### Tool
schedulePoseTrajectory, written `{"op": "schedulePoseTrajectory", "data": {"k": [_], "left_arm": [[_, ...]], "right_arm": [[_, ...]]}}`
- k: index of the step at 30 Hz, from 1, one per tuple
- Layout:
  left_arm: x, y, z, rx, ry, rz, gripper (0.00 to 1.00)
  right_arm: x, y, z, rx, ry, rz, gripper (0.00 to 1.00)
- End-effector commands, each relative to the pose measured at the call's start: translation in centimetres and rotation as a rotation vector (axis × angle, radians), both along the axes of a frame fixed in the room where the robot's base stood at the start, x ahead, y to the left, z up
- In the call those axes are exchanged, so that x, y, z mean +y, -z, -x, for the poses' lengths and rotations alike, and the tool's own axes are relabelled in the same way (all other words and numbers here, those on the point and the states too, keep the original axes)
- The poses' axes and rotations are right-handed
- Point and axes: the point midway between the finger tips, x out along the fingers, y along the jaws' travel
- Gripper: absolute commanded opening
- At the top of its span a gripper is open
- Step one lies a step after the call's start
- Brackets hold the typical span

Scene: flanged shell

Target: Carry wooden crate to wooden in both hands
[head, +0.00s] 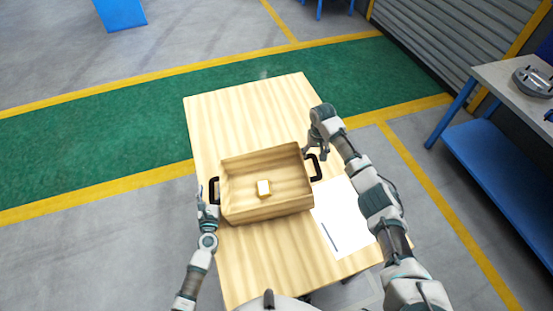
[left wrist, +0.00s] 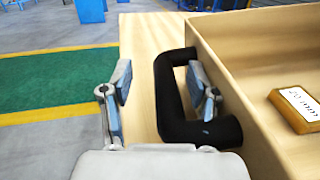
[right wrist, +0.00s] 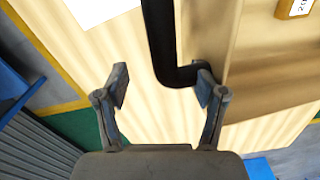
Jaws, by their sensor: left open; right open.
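The open wooden crate (head: 265,207) sits on the wooden table (head: 240,110), with a black handle on each side. My left gripper (head: 207,193) is open at the left handle (head: 215,190). In the left wrist view its fingers (left wrist: 158,92) straddle the handle bar (left wrist: 168,95), one finger inside the loop. My right gripper (head: 313,150) is open at the right handle (head: 316,168). In the right wrist view one finger overlaps the handle's end (right wrist: 182,74) by the crate wall, and the other (right wrist: 160,88) is outside. Contact is unclear.
A small labelled block (head: 263,188) lies inside the crate. A white sheet (head: 342,215) with a dark line lies right of the crate. The table's far part is bare. A blue-framed bench (head: 510,85) stands at the right.

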Motion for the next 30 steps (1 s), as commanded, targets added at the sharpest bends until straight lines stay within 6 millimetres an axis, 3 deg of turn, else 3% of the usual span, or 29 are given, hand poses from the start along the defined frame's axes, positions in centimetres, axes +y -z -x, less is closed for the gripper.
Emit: {"op": "schedulePoseTrajectory", "data": {"k": [3, 9, 20, 30], "left_arm": [[-0.7, -0.2, 0.0, -0.002, 0.014, 0.004, 0.88], [-0.6, -0.2, 0.0, -0.003, 0.013, 0.003, 0.89], [-0.2, -0.2, 0.0, -0.004, 0.009, 0.003, 0.89], [2.5, 0.0, 0.1, 0.000, 0.003, -0.001, 0.89]], "right_arm": [[0.5, -1.7, 0.0, -0.003, -0.007, -0.007, 0.86], [0.3, -3.0, 0.0, -0.002, -0.003, -0.003, 0.86], [0.1, -3.0, 0.0, -0.002, 0.001, 0.000, 0.86], [0.0, -2.5, -0.1, 0.000, 0.003, 0.003, 0.86]]}}
